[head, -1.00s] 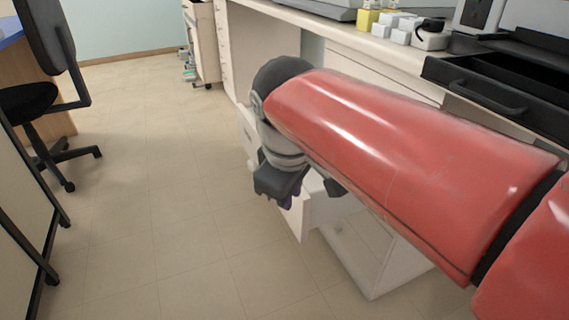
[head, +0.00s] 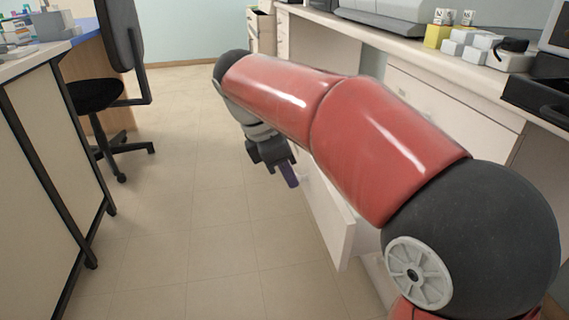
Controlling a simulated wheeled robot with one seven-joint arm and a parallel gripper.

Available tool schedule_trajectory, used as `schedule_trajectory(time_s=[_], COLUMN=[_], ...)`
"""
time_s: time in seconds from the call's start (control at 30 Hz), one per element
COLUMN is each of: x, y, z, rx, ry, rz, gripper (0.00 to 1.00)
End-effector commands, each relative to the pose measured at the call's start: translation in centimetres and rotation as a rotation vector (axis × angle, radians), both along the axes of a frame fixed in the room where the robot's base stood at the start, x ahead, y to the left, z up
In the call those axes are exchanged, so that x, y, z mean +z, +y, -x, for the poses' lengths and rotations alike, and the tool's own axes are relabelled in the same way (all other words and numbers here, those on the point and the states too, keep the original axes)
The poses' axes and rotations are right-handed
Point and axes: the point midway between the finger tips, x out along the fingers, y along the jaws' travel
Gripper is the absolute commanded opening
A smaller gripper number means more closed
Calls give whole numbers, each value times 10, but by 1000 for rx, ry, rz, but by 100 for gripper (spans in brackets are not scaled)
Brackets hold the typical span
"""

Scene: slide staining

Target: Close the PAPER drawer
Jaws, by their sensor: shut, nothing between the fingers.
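A white drawer (head: 332,222) stands pulled out from the low cabinet on the right, below the counter. Its front panel and side show; my arm hides much of it. No label can be read on it, so I cannot tell from sight that it is the PAPER drawer. My gripper (head: 289,174) points downward just left of and beyond the drawer front in the picture. Its dark fingers are together with nothing held. I cannot tell whether they touch the drawer.
The counter (head: 400,47) on the right carries white boxes (head: 470,45), a yellow box (head: 438,36) and a dark tray (head: 540,95). A black chair (head: 120,95) and a pale bench (head: 55,160) stand on the left. The floor (head: 195,200) between them is clear.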

Motion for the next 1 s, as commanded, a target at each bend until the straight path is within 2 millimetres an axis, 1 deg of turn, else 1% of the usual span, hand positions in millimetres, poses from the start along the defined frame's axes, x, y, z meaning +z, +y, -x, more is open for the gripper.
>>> schedule_trajectory(time_s=[0.03, 0.17, 0.3, 0.47, 0.6, 0.9, 1.0], x=[-14, -37, -34, -33, -33, -33, -32], y=[-5, -14, -36, -49, -52, -52, -56], z=[0, -3, -10, -13, -14, -14, -15], rx=[-2, -3, -6, -4, -2, -2, -4], ry=[1, 1, -2, -1, -2, 0, -1], rz=[0, 0, -2, -1, -2, -1, -1], gripper=[0, 0, 0, 0, 0, 0, 0])
